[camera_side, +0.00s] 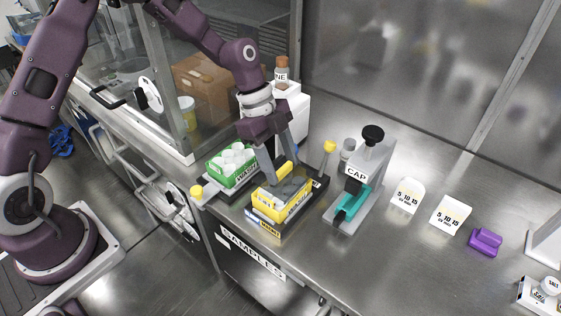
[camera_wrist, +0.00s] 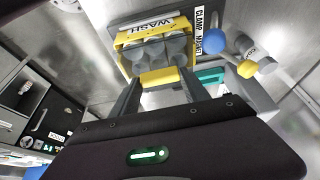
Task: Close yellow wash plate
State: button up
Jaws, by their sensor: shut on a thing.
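The yellow wash plate (camera_side: 284,209) stands near the bench's front edge in the side view. It is a yellow tray with grey wells and a WASH label, and it also shows in the wrist view (camera_wrist: 125,42). My gripper (camera_side: 284,174) is directly over it, pointing down. In the wrist view my gripper (camera_wrist: 161,84) has its fingers on both sides of a yellow bar (camera_wrist: 160,77) at the tray's near edge, and it is shut on this bar. My fingers hide part of the tray in the side view. I cannot tell how the bar joins the tray.
A green wash plate (camera_side: 231,164) with white contents stands just left. Yellow knobs (camera_side: 329,147) (camera_side: 197,191) flank the plates. The grey CAP stand (camera_side: 364,172) is close on the right. White labelled blocks (camera_side: 408,194) and a purple piece (camera_side: 485,241) lie farther right. A glass enclosure stands behind left.

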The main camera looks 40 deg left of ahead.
aim_at(281, 173)
jog(key=shift+f, duration=1.65)
jog(key=o, duration=1.4)
jog(key=v, duration=0.7)
